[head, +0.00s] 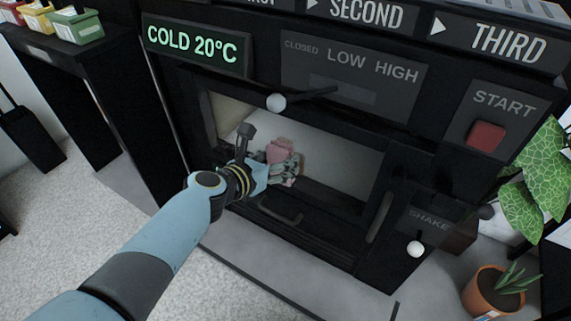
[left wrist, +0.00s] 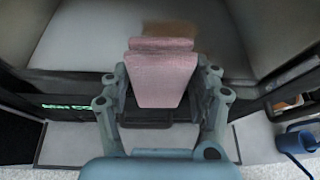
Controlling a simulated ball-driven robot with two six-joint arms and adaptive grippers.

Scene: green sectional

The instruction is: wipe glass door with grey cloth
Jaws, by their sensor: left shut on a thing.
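A pink folded cloth or pad (head: 279,150) is between the fingers of my left gripper (head: 284,170). In the left wrist view the pink cloth (left wrist: 163,75) fills the gap between the fingers of the left gripper (left wrist: 163,100), which is shut on it. I see no grey cloth. The gripper is at the pale window (head: 335,165) in the front of a black machine. I cannot tell whether the cloth touches the glass. A brown smear (left wrist: 172,29) shows beyond the cloth in the left wrist view. My right gripper is out of view.
The machine has a COLD 20°C display (head: 197,45), a white-knobbed lever (head: 277,102), a red START button (head: 486,136) and a SHAKE lever (head: 415,248). A potted plant (head: 492,292) stands at the lower right. Carpet at lower left is clear.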

